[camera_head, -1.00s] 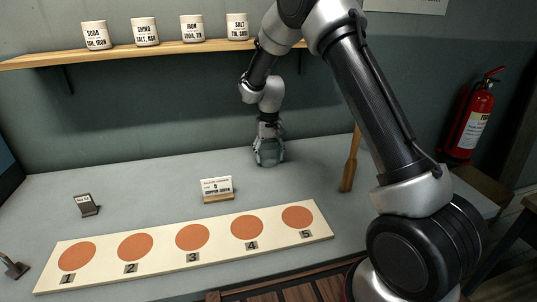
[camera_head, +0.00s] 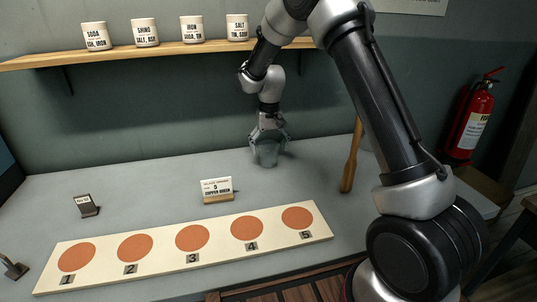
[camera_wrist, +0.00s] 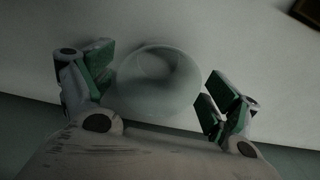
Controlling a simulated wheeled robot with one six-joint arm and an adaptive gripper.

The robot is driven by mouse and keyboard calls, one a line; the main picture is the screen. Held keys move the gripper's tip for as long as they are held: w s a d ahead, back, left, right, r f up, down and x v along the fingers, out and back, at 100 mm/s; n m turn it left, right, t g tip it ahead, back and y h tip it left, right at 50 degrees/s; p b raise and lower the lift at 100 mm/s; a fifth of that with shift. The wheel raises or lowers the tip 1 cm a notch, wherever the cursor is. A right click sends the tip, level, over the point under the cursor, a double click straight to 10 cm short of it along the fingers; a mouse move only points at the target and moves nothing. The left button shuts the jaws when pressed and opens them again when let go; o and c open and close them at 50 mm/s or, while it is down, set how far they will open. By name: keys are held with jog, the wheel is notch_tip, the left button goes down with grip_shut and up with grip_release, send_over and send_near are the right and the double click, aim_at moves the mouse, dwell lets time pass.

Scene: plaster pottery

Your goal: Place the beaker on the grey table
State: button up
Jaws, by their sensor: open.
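A clear glass beaker (camera_head: 266,155) stands upright on the grey table (camera_head: 130,195), towards the back and right of the middle. My gripper (camera_head: 267,138) is open just above and around the beaker's top. In the wrist view, the beaker (camera_wrist: 155,80) lies between the two spread fingers of the gripper (camera_wrist: 160,88).
A cream board (camera_head: 165,258) with several numbered orange discs lies along the front. A small card stand (camera_head: 217,190) is behind it. A wooden paddle (camera_head: 350,165) stands to the right. The shelf (camera_head: 160,50) with labelled cups is above.

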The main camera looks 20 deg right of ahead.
notch_tip(320, 180, up, 4)
jog(key=shift+r, duration=0.1)
dwell(0.4)
jog(key=s+d+r+t, duration=0.1)
jog(key=s+d+r, duration=0.4)
jog(key=s, duration=0.7)
jog(key=s+d+r+t, duration=0.2)
jog(key=s+d+r, duration=0.3)
jog(key=s, duration=0.8)
jog(key=s+d+r+t, duration=0.1)
jog(key=s+d+r, duration=0.4)
jog(key=s, duration=0.8)
jog(key=shift+r, duration=1.45)
